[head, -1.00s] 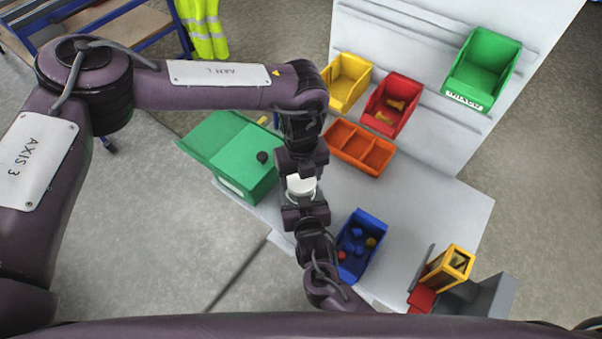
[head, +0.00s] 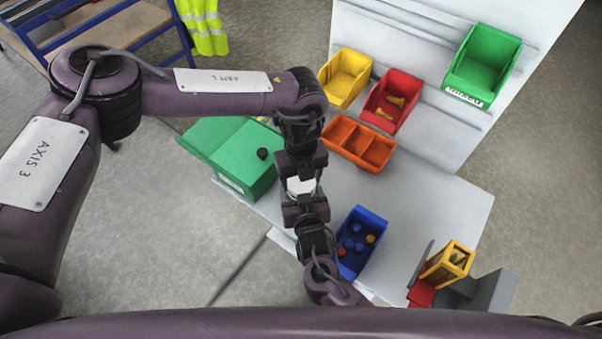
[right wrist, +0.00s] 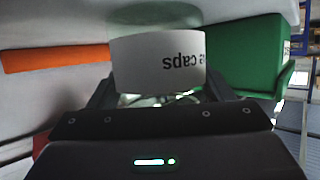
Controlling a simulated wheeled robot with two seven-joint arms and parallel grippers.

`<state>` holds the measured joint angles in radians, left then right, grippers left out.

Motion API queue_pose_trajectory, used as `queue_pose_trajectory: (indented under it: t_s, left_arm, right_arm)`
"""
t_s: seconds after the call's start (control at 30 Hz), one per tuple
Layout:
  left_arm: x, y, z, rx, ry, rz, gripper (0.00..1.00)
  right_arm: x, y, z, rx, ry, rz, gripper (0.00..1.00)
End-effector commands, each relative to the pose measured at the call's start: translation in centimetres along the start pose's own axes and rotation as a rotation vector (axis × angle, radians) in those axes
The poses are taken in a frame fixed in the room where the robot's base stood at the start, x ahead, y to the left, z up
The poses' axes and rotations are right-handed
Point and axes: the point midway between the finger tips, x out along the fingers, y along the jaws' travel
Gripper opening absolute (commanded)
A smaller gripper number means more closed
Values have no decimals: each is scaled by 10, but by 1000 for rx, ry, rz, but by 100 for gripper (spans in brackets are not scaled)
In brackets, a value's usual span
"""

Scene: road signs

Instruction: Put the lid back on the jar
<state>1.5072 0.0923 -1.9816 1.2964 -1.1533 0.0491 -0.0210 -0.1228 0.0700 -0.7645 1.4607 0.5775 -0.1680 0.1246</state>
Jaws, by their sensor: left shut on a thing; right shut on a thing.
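A white jar (head: 301,187) shows in the head view between my two grippers, mostly covered by them. In the right wrist view its white printed wall (right wrist: 158,65) bears upside-down text ending in "e caps", with some clear, shiny material below it. My left gripper (head: 301,174) comes in from the far side and is shut at the jar's top end. The lid is hidden there, and I cannot tell whether it touches the rim. My right gripper (head: 304,199) comes from the near side and is shut on the jar. Both are held above the bench's left part.
A green box (head: 235,182) with a black knob is left of the grippers. A blue bin (head: 377,219) with small parts, an orange divided tray (head: 340,135) and a yellow-framed thing (head: 450,262) stand on the grey bench (head: 430,200). The bench middle is clear.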

Motion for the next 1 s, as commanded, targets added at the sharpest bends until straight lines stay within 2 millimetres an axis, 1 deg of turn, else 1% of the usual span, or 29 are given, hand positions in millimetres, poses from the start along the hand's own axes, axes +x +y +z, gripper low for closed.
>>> queue_pose_trajectory:
  t_s: [0.47,1.0]
  left_arm:
    - [0,0,0,1,-1,0,44]
    - [10,0,0,1,-1,-1,44]
  right_arm:
    - [0,0,0,0,1,0,32]
    - [0,0,0,0,1,0,32]
